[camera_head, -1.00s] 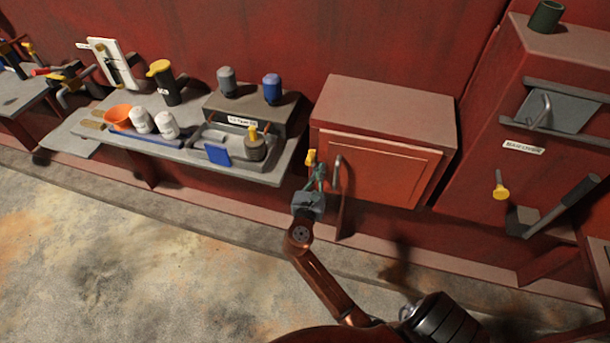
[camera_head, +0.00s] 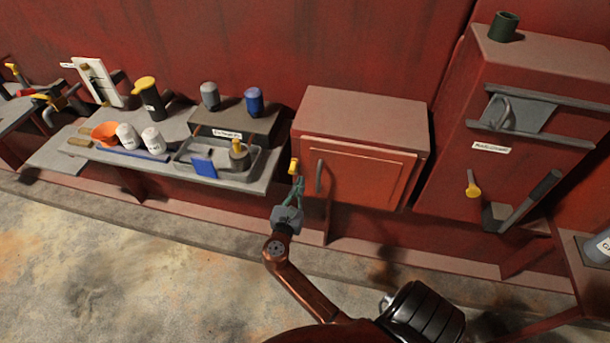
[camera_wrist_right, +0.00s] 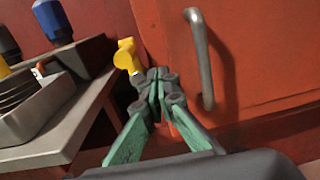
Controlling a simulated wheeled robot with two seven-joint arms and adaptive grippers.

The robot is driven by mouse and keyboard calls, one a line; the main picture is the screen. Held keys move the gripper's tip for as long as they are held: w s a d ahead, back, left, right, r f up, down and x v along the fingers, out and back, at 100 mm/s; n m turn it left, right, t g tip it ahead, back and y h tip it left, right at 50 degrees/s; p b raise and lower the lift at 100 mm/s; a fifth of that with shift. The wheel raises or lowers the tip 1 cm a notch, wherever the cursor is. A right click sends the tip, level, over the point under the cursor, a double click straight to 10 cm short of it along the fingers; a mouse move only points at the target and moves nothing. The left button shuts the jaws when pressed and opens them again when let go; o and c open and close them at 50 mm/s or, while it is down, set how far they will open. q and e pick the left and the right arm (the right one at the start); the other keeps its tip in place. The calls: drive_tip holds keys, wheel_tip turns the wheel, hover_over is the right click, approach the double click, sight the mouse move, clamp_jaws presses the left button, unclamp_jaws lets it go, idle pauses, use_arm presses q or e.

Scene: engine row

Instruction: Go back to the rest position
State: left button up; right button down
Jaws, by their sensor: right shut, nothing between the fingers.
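My right gripper (camera_head: 298,187) is in front of the left edge of a red cabinet (camera_head: 355,170). Its green fingers are together with nothing between them, as the right wrist view (camera_wrist_right: 158,85) also shows. A yellow knob (camera_head: 294,166) sits just beyond the fingertips; in the right wrist view the yellow knob (camera_wrist_right: 127,56) is up and left of them. I cannot tell whether they touch. The cabinet's metal handle (camera_head: 319,177) is right of the fingers, apart from them in the right wrist view (camera_wrist_right: 203,58). The cabinet door is closed. My left gripper is not in view.
A grey workbench (camera_head: 255,187) at left holds an orange bowl (camera_head: 105,133), white containers (camera_head: 153,140) and a metal tray (camera_head: 236,171). A tall red unit (camera_head: 520,75) with a lever (camera_head: 537,190) stands at right. The floor in front (camera_head: 120,270) is clear.

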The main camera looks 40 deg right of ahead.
drive_tip(key=p+v, duration=0.1)
drive_tip(key=v, duration=0.8)
drive_tip(key=shift+f, duration=0.1)
